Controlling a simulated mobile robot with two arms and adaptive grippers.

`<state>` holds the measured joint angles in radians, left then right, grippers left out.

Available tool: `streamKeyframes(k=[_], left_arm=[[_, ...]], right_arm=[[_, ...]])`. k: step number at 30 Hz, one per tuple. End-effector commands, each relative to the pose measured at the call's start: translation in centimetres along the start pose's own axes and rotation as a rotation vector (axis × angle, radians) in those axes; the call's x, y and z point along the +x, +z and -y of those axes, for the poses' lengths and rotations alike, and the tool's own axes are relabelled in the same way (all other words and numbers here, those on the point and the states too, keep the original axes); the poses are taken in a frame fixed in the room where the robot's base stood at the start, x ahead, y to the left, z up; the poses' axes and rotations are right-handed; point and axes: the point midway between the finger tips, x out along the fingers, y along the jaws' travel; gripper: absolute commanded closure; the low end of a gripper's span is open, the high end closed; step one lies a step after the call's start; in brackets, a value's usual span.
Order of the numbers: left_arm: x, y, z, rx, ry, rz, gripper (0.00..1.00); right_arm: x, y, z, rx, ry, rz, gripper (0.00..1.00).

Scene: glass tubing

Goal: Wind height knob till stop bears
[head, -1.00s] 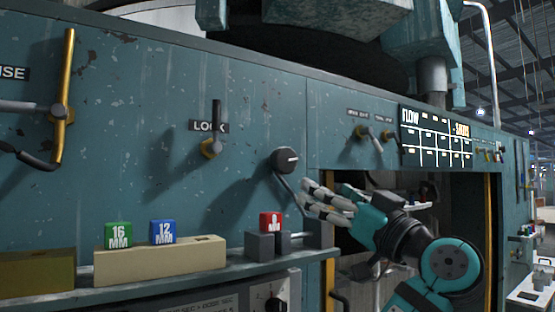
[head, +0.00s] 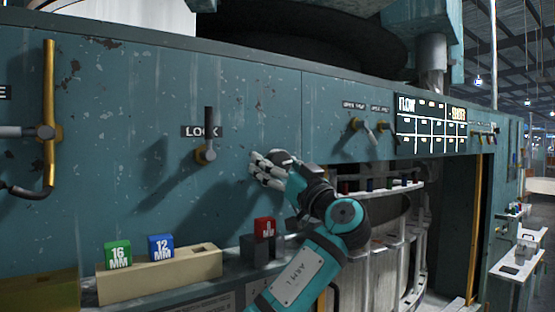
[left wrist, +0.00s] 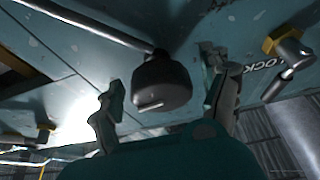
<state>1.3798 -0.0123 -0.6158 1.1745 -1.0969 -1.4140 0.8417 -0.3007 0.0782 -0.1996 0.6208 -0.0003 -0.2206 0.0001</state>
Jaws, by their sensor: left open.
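The height knob (left wrist: 160,82) is a round dark knob with a pale mark on its face, in the left wrist view. In the head view my left gripper hides it against the teal panel (head: 250,110). My left gripper (head: 264,168) is at the panel, right of the LOCK lever. In the left wrist view the gripper (left wrist: 170,84) is open, one finger on each side of the knob, with visible gaps. I cannot tell whether either finger touches it. No stop can be made out. My right gripper is not in view.
The LOCK lever (head: 207,135) sticks out left of my gripper. Below, a ledge bears a beige block (head: 160,275) with green 16 MM and blue 12 MM cubes, and a red cube (head: 265,227) on a grey block. A metal rod (left wrist: 85,20) runs near the knob.

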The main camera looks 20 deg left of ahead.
Motion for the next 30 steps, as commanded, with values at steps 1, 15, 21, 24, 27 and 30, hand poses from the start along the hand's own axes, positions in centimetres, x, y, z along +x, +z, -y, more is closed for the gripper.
streamKeyframes(k=[1,15,21,24,27,30], left_arm=[[0.0,0.0,0.0,0.0,0.0,0.0,0.2],[0.0,0.0,0.0,-0.001,0.001,-0.001,0.62],[0.0,0.0,0.0,0.0,0.001,0.0,0.77],[-0.1,0.1,0.0,0.008,0.005,0.0,0.77],[-0.1,0.2,0.0,0.03,0.016,-0.001,0.77],[-0.1,0.3,0.1,0.07,0.033,0.0,0.77]], right_arm=[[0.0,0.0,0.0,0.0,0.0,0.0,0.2],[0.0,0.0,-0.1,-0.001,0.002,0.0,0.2],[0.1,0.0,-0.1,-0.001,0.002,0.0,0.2],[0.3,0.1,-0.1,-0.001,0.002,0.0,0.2],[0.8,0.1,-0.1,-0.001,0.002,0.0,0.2],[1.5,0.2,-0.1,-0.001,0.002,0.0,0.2]])
